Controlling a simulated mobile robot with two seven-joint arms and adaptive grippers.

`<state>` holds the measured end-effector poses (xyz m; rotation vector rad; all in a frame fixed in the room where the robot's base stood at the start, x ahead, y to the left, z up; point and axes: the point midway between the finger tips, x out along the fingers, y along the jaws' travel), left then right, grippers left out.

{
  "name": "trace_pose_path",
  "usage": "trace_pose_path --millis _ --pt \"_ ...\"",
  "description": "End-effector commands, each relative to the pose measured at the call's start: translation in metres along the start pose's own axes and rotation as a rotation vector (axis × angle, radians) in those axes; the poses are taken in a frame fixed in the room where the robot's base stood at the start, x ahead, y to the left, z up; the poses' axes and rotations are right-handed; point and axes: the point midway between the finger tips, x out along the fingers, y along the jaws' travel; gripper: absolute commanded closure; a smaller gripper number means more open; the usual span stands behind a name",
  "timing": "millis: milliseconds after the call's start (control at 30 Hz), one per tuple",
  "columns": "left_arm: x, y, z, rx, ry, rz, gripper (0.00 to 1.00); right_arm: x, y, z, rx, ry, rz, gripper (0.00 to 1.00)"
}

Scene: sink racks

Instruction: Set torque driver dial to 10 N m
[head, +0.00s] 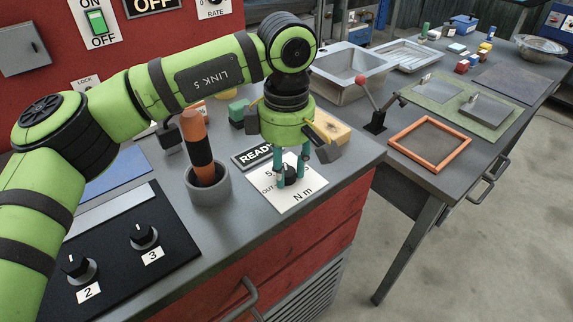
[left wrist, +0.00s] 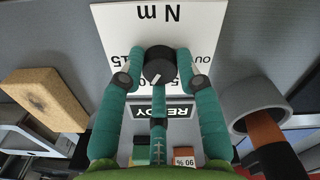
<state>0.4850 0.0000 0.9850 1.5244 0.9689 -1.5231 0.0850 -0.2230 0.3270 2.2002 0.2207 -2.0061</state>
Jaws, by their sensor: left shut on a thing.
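The black torque driver dial (head: 291,172) sits on a white plate (head: 315,194) printed "N m" at the counter's front corner. My left gripper (head: 292,178) reaches down over it and is shut on it, with green fingers on its sides. In the left wrist view the dial (left wrist: 159,66) is between the fingertips, and its white pointer mark slants toward the lower left. The plate's print is upside down there; "15" shows left of the dial and a "5" to its right. My right gripper is not in view.
A grey cup (head: 208,187) holding an orange and black tool stands left of the plate. A "READY" sign (head: 254,156) and a tan block (head: 328,126) lie behind it. A black panel with knobs (head: 128,254) is at left. A lower bench (head: 440,180) stands right.

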Motion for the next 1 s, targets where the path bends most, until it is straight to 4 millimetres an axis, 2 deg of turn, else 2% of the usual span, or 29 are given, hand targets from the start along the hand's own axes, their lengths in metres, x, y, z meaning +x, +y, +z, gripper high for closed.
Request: trace_pose_path --millis 267,300,333,733,867,1000 --pt "0.003 -0.002 0.001 0.002 0.0 -0.008 0.98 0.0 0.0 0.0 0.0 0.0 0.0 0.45" --pt "0.003 -0.002 0.001 0.002 0.0 -0.008 0.53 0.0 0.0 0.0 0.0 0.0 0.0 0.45" --pt "0.003 -0.001 0.001 0.002 0.001 -0.008 0.42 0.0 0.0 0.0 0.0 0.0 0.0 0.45" --pt "-0.003 0.0 0.0 -0.001 0.0 -0.001 0.42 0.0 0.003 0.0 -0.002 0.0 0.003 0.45" --pt "-0.02 0.001 0.0 -0.001 0.0 0.002 0.42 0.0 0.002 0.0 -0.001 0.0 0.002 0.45" --pt "-0.05 0.001 0.001 -0.001 0.0 0.003 0.42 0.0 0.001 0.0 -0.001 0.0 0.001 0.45"
